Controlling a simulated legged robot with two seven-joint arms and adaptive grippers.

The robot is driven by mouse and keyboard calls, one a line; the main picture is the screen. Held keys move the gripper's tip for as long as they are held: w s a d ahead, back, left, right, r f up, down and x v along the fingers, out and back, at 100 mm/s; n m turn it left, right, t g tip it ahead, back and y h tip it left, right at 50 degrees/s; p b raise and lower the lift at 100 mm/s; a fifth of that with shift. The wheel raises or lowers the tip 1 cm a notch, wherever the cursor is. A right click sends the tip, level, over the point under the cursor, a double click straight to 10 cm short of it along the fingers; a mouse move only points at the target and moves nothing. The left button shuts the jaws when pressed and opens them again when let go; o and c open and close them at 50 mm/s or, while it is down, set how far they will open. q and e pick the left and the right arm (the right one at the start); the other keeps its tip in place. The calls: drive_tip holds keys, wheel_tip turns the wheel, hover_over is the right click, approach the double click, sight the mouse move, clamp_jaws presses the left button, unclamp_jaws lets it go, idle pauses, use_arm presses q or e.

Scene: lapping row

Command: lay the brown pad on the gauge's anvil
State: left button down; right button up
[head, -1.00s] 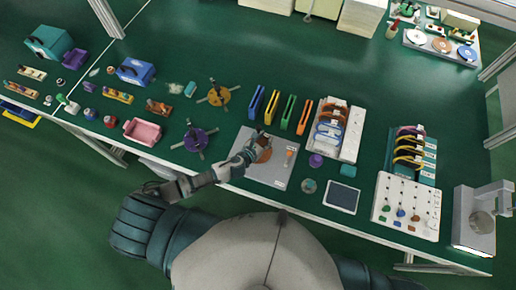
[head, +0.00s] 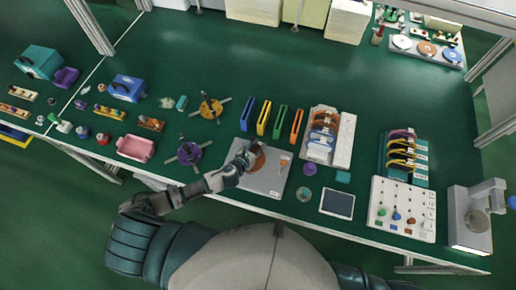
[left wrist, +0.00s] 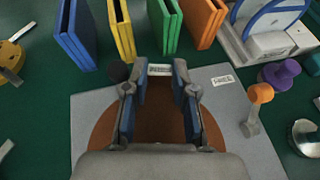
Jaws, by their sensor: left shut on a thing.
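A round brown pad (head: 258,161) is at the grey plate (head: 270,184) near the table's front edge. My left gripper (head: 253,150) reaches over that plate. In the left wrist view its two blue-lined fingers (left wrist: 159,88) stand apart, with the brown disc (left wrist: 102,130) between, under and beside them. The gripper is shut on the brown pad, though the contact is partly hidden by the fingers and palm. I cannot tell whether the pad touches the plate. A grey stand with an upright column (head: 458,218), perhaps the gauge, is at the far right. My right gripper is not in view.
An orange-topped peg (left wrist: 252,118) stands on the plate, right of the fingers. Blue, yellow, green and orange upright holders (head: 281,121) stand behind it. A purple spoked piece (head: 190,152) is to the left, and a dark tablet (head: 337,203) to the right.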

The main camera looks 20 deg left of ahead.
use_arm(q)
drive_tip(key=s+a, duration=0.2)
drive_tip(key=s, duration=0.2)
drive_tip(key=s+a+r+b, duration=0.1)
drive_tip(key=s+a, duration=0.2)
drive_tip(key=s, duration=0.1)
drive_tip(key=s+a+b, duration=0.1)
drive_tip(key=s+a, duration=0.2)
drive_tip(key=s, duration=0.2)
drive_tip(key=shift+r, duration=0.4)
drive_tip(key=w+d+r+n+y, duration=0.2)
drive_tip(key=w+r+n+y, duration=0.1)
drive_tip(key=w+r, duration=0.8)
wheel_tip(320, 180, up, 4)
drive_tip(key=shift+w+r+n+t+y, duration=0.2)
drive_tip(key=shift+n+t+y, duration=0.1)
drive_tip(key=shift+t+y, duration=0.15)
drive_tip(key=shift+f, duration=0.15)
